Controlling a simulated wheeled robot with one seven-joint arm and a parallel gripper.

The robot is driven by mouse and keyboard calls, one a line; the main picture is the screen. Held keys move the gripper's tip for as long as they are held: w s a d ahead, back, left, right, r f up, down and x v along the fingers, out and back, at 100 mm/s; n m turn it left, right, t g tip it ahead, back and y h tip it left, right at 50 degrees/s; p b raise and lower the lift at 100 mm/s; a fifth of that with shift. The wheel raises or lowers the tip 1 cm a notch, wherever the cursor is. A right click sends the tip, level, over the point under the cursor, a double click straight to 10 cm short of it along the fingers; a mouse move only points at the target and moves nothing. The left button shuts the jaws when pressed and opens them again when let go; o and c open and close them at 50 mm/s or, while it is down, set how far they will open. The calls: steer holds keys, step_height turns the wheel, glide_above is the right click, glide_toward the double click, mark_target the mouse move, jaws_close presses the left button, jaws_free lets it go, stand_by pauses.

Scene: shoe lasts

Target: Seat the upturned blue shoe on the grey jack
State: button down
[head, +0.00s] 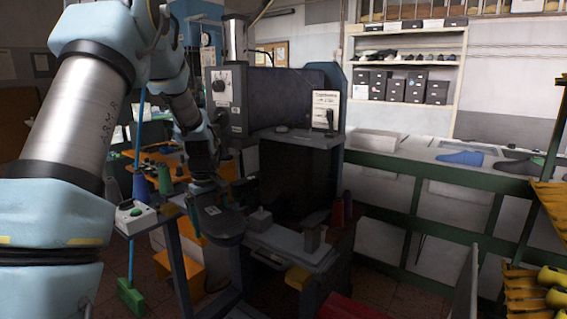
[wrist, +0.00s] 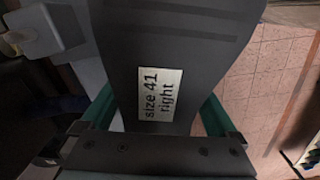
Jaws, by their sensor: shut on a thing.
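My gripper (wrist: 157,115) has its two green fingers shut on the sides of a dark, flat-faced shoe (wrist: 185,35) labelled "size 41 right". This face looks dark grey, and no clear blue shows on it. In the head view the shoe (head: 222,226) hangs below my wrist, label up, left of a light grey ledge. A grey jack (head: 260,219), a short post on a square base, stands on that ledge close to the shoe. A second grey post (head: 311,236) stands further right. In the wrist view a grey block (wrist: 48,28) shows at the upper left, apart from the shoe.
A tall machine (head: 290,95) with a control box stands behind the ledge. A flat blue shoe shape (head: 460,158) lies on the far right bench. Yellow-handled items fill a rack (head: 540,280) at the right edge.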

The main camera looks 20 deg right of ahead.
steer(key=s+d+r+n+p, duration=0.15)
steer(key=s+d+r, duration=0.25)
steer(key=d+r, duration=0.45)
steer(key=s+d+r+n+p, duration=0.15)
steer(key=s+d+r, duration=0.25)
steer(key=d+r, duration=0.4)
step_height(320, 180, down, 10)
steer(key=d+b, duration=0.1)
steer(key=b, duration=0.5)
steer(key=shift+d, duration=0.25)
steer(key=shift+w+f, duration=0.1)
steer(key=shift+f, duration=0.2)
stand_by(0.4)
